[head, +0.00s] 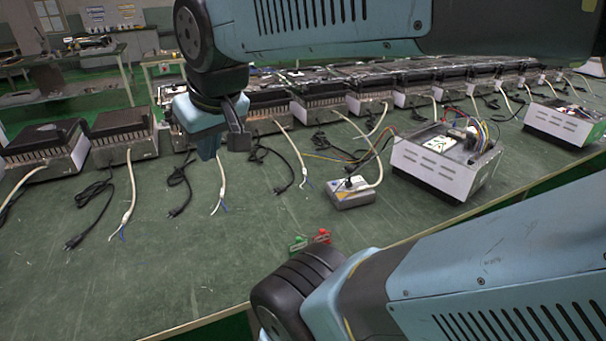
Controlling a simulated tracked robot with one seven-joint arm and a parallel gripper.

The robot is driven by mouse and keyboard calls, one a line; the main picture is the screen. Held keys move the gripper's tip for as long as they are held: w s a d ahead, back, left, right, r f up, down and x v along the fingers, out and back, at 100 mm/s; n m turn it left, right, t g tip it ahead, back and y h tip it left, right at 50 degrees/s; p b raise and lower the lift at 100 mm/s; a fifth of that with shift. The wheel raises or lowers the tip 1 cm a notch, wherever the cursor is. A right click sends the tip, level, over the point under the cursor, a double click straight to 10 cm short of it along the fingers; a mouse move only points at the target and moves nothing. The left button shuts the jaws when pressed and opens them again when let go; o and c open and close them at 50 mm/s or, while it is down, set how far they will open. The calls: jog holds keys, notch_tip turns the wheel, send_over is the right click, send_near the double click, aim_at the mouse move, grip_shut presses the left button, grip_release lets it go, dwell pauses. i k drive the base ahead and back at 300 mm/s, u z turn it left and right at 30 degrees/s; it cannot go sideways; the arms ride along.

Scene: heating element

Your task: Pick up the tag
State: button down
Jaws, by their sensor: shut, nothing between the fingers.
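My gripper (236,141) hangs at the end of the raised arm in the upper middle of the head view, above the green workbench (120,285). It is shut and holds nothing. Its tips look apart from the bench and the cables behind them, though the height is hard to judge. I cannot make out a tag for certain. A small green item (298,244) and a small red item (321,236) lie close together near the bench's front edge, lower right of my gripper; they look like clips. My lower arm hides part of the bench beside them.
A grey socket box (350,193) and an open white device with wires (446,158) stand right of my gripper. A row of heating units (122,134) with loose cables (131,195) lines the back. The left front bench is mostly clear.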

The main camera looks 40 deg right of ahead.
aim_at(323, 237)
jog(key=u, duration=0.25)
jog(key=k, duration=1.15)
jog(key=z, duration=1.45)
jog(key=i, duration=1)
jog(key=u, duration=0.45)
